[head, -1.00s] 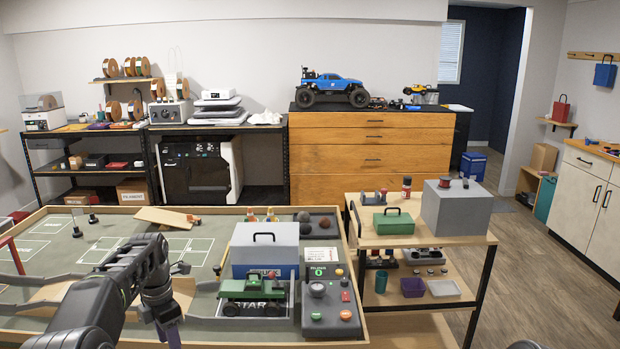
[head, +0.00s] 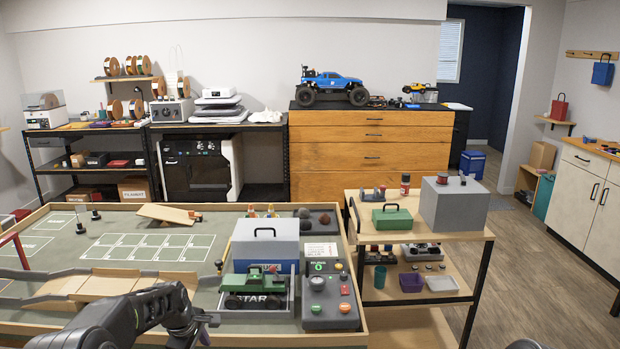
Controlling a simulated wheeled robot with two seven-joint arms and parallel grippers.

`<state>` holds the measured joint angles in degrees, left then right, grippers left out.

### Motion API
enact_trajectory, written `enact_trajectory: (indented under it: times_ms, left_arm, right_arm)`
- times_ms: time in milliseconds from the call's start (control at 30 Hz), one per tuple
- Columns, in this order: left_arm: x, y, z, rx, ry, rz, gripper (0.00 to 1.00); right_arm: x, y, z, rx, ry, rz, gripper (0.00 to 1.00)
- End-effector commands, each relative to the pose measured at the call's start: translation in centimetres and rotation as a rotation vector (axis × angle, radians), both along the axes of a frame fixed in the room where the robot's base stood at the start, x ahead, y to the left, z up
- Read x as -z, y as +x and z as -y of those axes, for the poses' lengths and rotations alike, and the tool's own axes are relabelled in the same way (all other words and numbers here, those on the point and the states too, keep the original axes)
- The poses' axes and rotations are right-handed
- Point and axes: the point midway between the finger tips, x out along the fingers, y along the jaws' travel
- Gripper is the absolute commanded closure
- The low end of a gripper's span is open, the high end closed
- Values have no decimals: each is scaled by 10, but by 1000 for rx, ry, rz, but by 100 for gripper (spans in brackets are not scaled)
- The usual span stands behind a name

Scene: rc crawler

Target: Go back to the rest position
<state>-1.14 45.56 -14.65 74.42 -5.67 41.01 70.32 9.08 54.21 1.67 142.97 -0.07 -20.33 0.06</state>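My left arm comes in from the lower left, and its gripper (head: 207,328) is low at the front edge of the course table (head: 50,337). It is left of the green crawler and apart from it. Its fingers are small and partly hidden by the wrist, so I cannot tell whether they are open. No held object shows. The green crawler (head: 255,285) sits upright on the START pad (head: 262,313). My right gripper is not in view; only a dark bit of what may be my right arm shows at the bottom edge.
A grey-blue box (head: 265,240) with a black handle stands behind the crawler. A control panel (head: 330,312) with buttons is to its right. Wooden ramps (head: 100,283) lie at the left. A cart (head: 470,240) with a green toolbox (head: 392,218) and a grey box stands at the right.

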Motion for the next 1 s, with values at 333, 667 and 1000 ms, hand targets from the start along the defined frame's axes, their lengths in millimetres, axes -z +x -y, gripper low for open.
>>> enact_trajectory:
  times_ms: [333,667,1000]
  left_arm:
    - [174,-163,128,915,128,135,52]
    - [203,-363,200,1200,9,79,52]
    - [204,-402,209,1199,-64,30,52]
  right_arm:
    - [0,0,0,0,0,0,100]
    - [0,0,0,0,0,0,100]
    - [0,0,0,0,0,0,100]
